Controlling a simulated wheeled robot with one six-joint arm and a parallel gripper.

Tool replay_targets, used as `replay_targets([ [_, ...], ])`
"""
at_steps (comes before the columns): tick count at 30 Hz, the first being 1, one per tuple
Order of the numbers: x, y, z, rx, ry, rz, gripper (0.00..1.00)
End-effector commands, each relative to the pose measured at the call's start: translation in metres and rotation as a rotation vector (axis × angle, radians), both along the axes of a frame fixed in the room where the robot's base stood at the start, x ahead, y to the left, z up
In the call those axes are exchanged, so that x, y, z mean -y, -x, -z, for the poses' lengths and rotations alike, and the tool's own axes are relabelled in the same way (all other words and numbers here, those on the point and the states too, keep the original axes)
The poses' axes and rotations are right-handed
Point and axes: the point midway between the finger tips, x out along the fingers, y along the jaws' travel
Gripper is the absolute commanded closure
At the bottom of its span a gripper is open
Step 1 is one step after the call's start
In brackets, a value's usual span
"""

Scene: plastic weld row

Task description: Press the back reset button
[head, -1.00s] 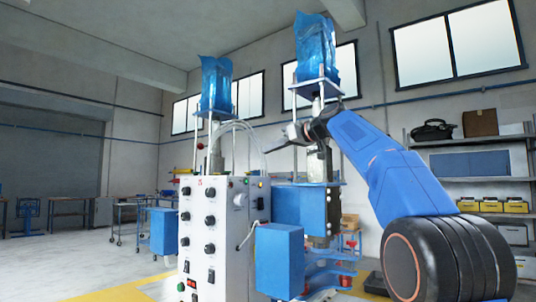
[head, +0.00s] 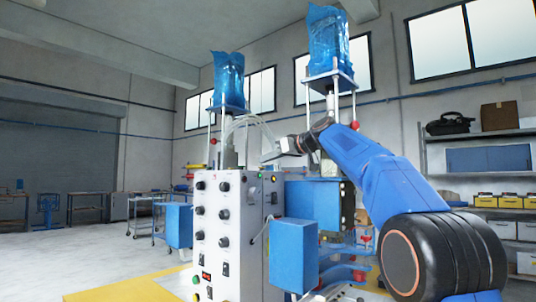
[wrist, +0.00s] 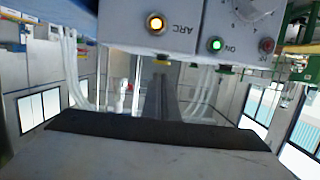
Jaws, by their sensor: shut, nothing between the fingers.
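The white control box (head: 225,235) stands at the centre of the head view, with dark knobs on its front and small buttons on its side. In the wrist view, which looks upside down, a lit amber button (wrist: 156,23) sits by the letters ARC. A green lit button (wrist: 216,44) by ON and a dim red one (wrist: 266,45) sit on a neighbouring panel. I cannot tell which is the back reset button. My gripper (head: 270,155) is shut and empty, just above the box's rear top in the head view. Its grey fingers (wrist: 163,95) show below the panels in the wrist view, apparently apart from any button.
Clear hoses (head: 238,125) arch up beside my gripper. Blue-wrapped cylinders (head: 331,42) stand on posts above the machine. A blue box (head: 293,255) juts out at the machine's right. Shelves (head: 490,165) stand far right; open floor (head: 60,260) lies left.

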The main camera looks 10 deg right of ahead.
Motion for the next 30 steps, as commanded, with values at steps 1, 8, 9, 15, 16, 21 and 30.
replay_targets([
  [1, 0.0, 0.0, 0.003, -0.001, 0.0, 0.0, 1.0],
  [8, 0.0, 0.0, 0.009, 0.0, 0.0, 0.001, 1.0],
  [9, 0.0, 0.0, 0.009, 0.0, 0.0, 0.001, 1.0],
  [15, 0.0, 0.0, 0.009, 0.0, 0.0, 0.001, 1.0],
  [16, 0.0, 0.0, 0.009, 0.0, 0.0, 0.0, 1.0],
  [21, 0.0, 0.001, 0.019, -0.002, -0.001, 0.0, 1.0],
  [30, 0.0, -0.002, 0.035, -0.01, 0.003, -0.002, 1.0],
])
